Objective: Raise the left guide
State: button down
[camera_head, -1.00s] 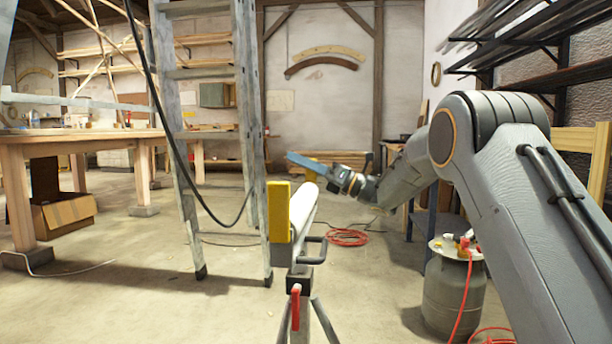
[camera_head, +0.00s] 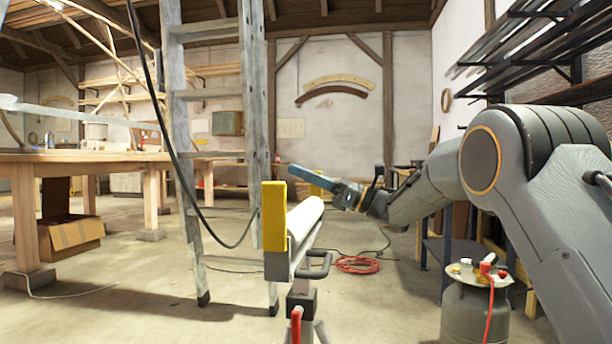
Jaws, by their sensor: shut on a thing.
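A roller stand holds a long white roller (camera_head: 304,217) on a grey channel. A tall yellow guide (camera_head: 274,216) stands upright at its near left end. A second yellow guide (camera_head: 323,180) shows at the far end, partly covered by a flat blue bar (camera_head: 312,177). My gripper (camera_head: 343,193) is shut on the blue bar, which points left and slightly up beyond the roller's far end. The gripper is well apart from the near guide. I cannot tell whether the bar touches the far guide. The finger tips are too small to make out.
A black looped handle (camera_head: 316,268) and a red lever (camera_head: 296,326) are on the stand. A ladder (camera_head: 190,180) and hanging black cable stand left. A gas bottle (camera_head: 474,305) is at right, with a red hose coil (camera_head: 357,264) on the floor behind.

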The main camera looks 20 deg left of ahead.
jog(key=c, duration=1.9)
grip_release()
jog(key=shift+o, duration=0.2)
jog(key=shift+d, duration=0.1)
jog(key=p+v, duration=0.3)
jog(key=v, duration=0.4)
jog(key=shift+d, duration=0.25)
jog(key=shift+f, duration=0.1)
